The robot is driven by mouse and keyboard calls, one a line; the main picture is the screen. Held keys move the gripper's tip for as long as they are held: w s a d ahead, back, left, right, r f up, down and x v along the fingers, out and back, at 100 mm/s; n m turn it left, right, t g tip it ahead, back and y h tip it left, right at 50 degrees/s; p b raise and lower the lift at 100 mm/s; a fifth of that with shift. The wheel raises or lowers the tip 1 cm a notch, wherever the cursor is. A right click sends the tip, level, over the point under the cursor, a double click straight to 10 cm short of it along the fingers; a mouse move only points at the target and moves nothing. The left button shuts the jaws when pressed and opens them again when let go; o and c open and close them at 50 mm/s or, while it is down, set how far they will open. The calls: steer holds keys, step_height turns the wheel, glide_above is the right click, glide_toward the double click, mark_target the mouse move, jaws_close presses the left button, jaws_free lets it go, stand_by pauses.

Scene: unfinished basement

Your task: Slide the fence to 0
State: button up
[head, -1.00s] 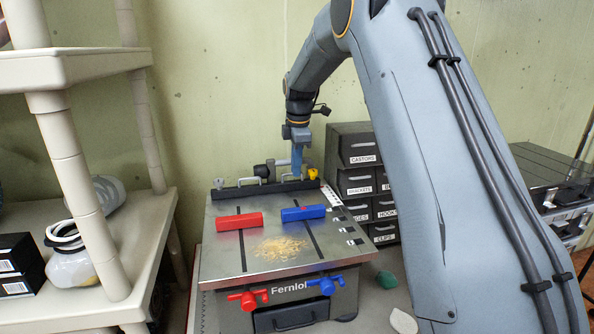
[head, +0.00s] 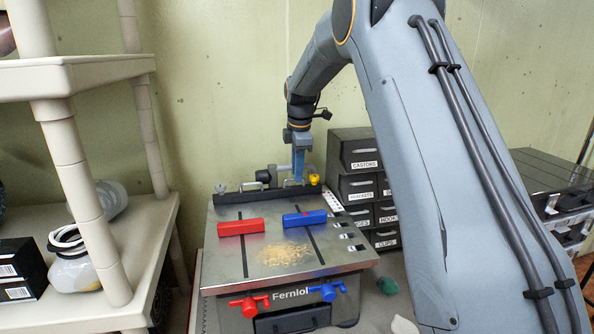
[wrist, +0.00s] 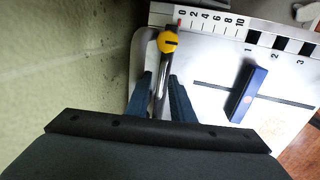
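The fence (head: 262,193) is a long black bar with metal handles, lying across the back of the grey machine table (head: 222,258). A yellow knob (head: 314,179) is at its right end; the knob shows in the wrist view (wrist: 168,42) too. A small red mark (wrist: 179,24) sits close to the 0 on the white scale (wrist: 212,20). My gripper (head: 297,181) points down at the fence's right part. In the wrist view my gripper (wrist: 160,76) has its fingers apart, one each side of the fence's handle area. Whether they touch it is unclear.
A red block (head: 241,227) and a blue block (head: 304,218) lie on the table, with a sawdust patch (head: 284,254) in front. Red (head: 249,306) and blue (head: 327,289) knobs are on its front. Drawers (head: 357,183) stand behind right; a shelf (head: 90,310) stands left; the wall is close behind.

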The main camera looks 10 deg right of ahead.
step_height(320, 180, up, 8)
steer(key=s+p, duration=0.1)
steer(key=p, duration=0.3)
steer(key=shift+s+f, duration=0.2)
steer(key=shift+f, duration=0.05)
